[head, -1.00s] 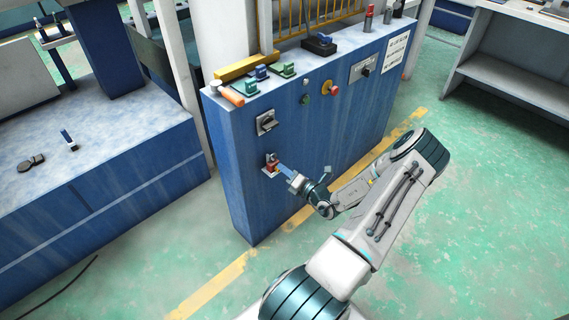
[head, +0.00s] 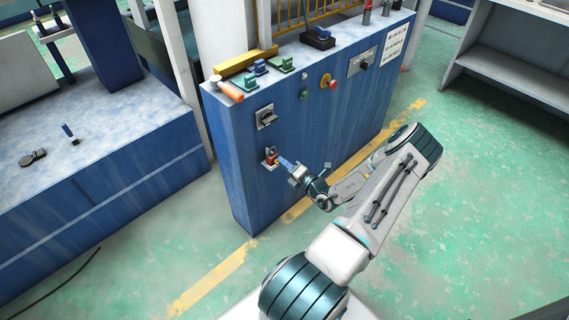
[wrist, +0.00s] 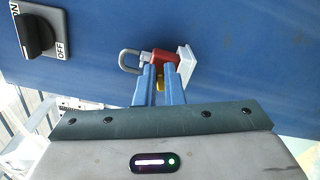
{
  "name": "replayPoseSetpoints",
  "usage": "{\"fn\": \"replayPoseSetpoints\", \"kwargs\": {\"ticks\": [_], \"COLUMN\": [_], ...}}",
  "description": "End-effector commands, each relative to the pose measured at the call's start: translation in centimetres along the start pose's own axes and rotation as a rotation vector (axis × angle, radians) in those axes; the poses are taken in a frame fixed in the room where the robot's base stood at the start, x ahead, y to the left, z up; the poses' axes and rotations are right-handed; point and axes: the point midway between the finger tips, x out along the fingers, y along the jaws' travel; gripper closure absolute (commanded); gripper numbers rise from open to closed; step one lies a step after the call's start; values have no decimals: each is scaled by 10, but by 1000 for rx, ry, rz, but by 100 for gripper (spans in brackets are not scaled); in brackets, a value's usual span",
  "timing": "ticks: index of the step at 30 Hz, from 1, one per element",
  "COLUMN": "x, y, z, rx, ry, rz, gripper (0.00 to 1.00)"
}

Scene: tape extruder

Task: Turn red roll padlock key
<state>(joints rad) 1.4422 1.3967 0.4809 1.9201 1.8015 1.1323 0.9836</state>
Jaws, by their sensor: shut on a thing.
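The red padlock (head: 269,157) hangs on the front of the blue cabinet, below a rotary switch. In the wrist view, the padlock (wrist: 165,58) has a grey shackle (wrist: 128,61) on its left and a white bracket on its right. A yellow key (wrist: 160,79) shows between the blue fingers, at the padlock's lower side. My gripper (wrist: 161,76) is shut on the key, with its fingertips close under the padlock. In the head view my gripper (head: 284,163) reaches the padlock from the right. The fingers hide much of the key.
The black rotary switch (wrist: 36,36) with ON and OFF marks is at the upper left in the wrist view. Tools lie on the cabinet top. The green floor at right is clear.

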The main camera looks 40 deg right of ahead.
Motion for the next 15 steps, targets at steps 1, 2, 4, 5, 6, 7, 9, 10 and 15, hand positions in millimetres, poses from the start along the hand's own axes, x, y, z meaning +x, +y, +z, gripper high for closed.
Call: {"fn": "replayPoseSetpoints", "kwargs": {"ticks": [1,2,4,5,6,7,9,10,15], "x": [0,0,0,0,0,0,0,0,-7], "y": [0,0,0,0,0,0,0,0,0], "z": [0,0,0,0,0,0,0,0,1], "rx": [0,0,0,-1,-1,-1,-1,-1,-1], "ry": [0,0,0,0,0,0,0,0,-1], "rz": [0,0,0,0,0,0,0,0,0], "gripper": [100,83,69,69,69,69,69,69,69]}}
